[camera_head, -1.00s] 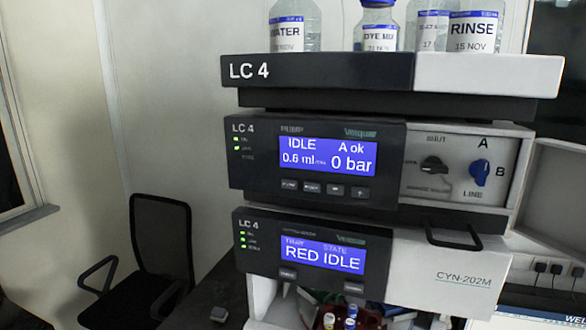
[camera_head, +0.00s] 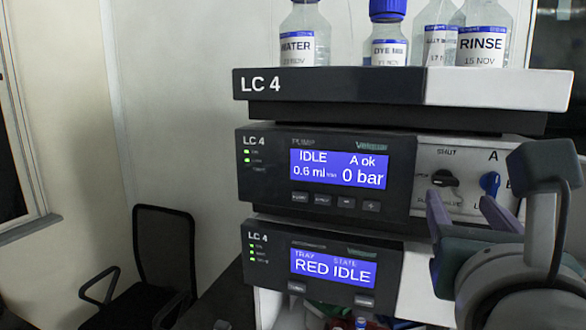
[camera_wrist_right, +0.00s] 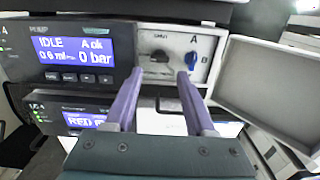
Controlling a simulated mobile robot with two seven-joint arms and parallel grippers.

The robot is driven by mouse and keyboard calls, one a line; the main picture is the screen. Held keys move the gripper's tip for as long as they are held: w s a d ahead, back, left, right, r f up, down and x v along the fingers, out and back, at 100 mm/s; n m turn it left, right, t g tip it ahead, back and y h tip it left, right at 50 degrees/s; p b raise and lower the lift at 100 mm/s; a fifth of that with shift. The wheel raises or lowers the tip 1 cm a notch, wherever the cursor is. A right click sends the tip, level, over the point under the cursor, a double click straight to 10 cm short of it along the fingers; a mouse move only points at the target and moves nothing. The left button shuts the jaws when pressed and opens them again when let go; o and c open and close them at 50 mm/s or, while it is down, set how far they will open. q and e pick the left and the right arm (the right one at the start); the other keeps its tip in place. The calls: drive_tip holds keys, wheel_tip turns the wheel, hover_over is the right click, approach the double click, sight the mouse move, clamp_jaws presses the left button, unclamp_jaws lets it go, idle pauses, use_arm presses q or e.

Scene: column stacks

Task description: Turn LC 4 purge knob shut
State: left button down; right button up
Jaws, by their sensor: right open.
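The black purge knob (camera_head: 443,179) sits on the light valve panel of the LC 4 pump, under a "SHUT" label. Its grip lies roughly sideways, not pointing up at the label. The wrist view also shows this knob (camera_wrist_right: 158,57), ahead of and between my fingers. My right gripper (camera_head: 460,203) is open and empty, its two purple fingers just below and in front of the panel; in the wrist view the gripper (camera_wrist_right: 159,76) points at the panel. I see no contact with the knob. My left gripper is not in view.
A blue A/B knob (camera_head: 490,183) is close right of the black knob. The pump display (camera_head: 340,169) reads IDLE, 0 bar. An open panel door (camera_wrist_right: 268,85) stands to the right. Bottles, including RINSE (camera_head: 482,40), stand on top. The lower unit (camera_head: 332,268) reads RED IDLE.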

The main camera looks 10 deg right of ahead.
sight(446, 180)
drive_tip(key=p+x, duration=0.2)
drive_tip(key=x, duration=0.4)
drive_tip(key=shift+r, duration=0.15)
drive_tip(key=shift+p+x, duration=0.45)
drive_tip(key=shift+x, duration=0.45)
clamp_jaws()
